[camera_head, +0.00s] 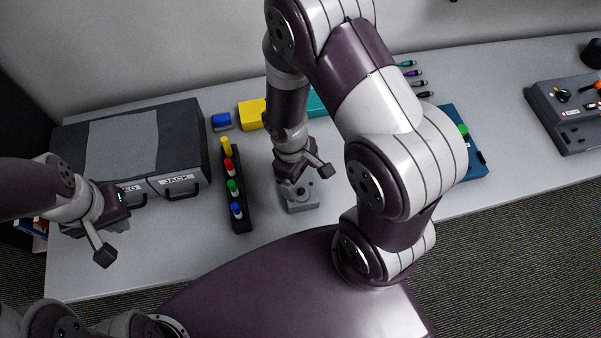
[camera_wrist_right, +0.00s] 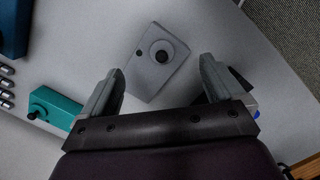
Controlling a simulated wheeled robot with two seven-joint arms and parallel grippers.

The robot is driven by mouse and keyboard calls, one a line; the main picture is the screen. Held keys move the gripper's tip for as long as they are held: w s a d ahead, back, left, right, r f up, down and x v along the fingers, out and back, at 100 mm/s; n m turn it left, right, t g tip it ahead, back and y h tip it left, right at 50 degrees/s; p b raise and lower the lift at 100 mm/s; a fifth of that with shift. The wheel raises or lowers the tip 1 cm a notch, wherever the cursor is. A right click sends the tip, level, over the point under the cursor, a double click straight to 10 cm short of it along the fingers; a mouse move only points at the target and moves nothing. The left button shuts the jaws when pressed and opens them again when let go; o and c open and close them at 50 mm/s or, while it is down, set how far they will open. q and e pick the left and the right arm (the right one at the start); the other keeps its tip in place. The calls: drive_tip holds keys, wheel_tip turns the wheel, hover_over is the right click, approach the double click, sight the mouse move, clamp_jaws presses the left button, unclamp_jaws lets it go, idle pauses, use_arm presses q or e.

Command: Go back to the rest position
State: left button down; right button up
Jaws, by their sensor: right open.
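My right gripper (camera_head: 304,180) hangs over the desk, above a small grey box with a round black knob (camera_head: 300,199). In the right wrist view my right gripper (camera_wrist_right: 162,88) has its two fingers wide apart with nothing between them touching. The grey box (camera_wrist_right: 150,78) lies beyond the fingertips, apart from them. My left gripper (camera_head: 105,240) is at the left, in front of the drawer unit. One finger points down towards the desk's front edge; the other finger is not clear.
A dark drawer unit with labels (camera_head: 130,145) stands on the desk at the left. A black rack (camera_head: 239,218) holds several coloured markers. A blue block (camera_head: 221,120), a yellow box (camera_head: 251,113) and a teal box (camera_head: 316,104) lie at the back. A grey control box (camera_head: 565,110) is far right.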

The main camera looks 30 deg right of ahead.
sight(302, 191)
clamp_jaws()
drive_tip(key=shift+f, duration=0.2)
idle(1.2)
drive_tip(key=shift+f+b, duration=1.85)
drive_tip(key=shift+f, duration=0.3)
wheel_tip(302, 191, up, 7)
drive_tip(key=p, duration=0.7)
